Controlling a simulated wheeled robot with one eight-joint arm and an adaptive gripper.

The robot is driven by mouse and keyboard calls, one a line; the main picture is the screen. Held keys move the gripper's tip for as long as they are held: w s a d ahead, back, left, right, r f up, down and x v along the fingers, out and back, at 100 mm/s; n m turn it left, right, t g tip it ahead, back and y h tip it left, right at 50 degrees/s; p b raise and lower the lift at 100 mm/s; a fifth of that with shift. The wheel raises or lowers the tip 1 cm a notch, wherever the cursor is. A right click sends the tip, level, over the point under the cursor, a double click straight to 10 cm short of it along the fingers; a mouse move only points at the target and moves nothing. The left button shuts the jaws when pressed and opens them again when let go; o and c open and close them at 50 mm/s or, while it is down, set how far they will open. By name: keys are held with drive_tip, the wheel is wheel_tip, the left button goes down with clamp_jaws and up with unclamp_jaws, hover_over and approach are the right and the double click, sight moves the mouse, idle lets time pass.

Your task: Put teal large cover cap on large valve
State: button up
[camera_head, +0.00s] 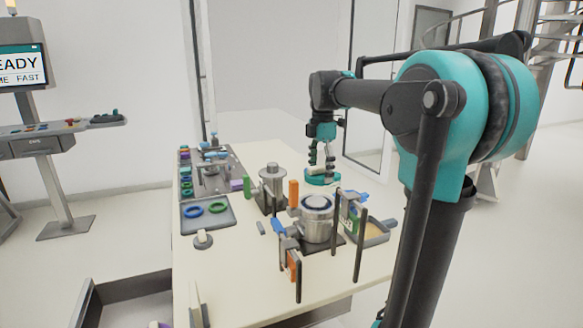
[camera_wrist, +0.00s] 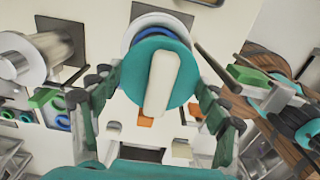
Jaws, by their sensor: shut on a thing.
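The teal large cover cap (camera_head: 322,180) has a round disc and a pale bar handle. It is held level above the table, behind the large valve in the head view. My gripper (camera_head: 321,164) is shut on it from above. In the wrist view the cap (camera_wrist: 152,55) fills the middle, between my gripper's fingers (camera_wrist: 156,92). The large valve (camera_head: 316,222) is a silver cylinder with a dark blue ring on top, upright on a dark base.
A smaller silver valve (camera_head: 272,184) stands left of the large one. Orange, blue and green clamp parts and dark posts (camera_head: 359,245) surround the large valve. A grey tray (camera_head: 208,222) holds blue and green rings. The table's front left (camera_head: 225,285) is mostly clear.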

sight(317, 200)
drive_tip(key=shift+w+a+f, duration=0.2)
drive_tip(key=shift+a+f, duration=0.2)
drive_tip(key=shift+f, duration=2.9)
drive_tip(key=shift+d+f, duration=0.2)
drive_tip(key=shift+f, duration=0.8)
idle(1.5)
drive_tip(key=o, duration=1.1)
drive_tip(key=shift+r, duration=3.2)
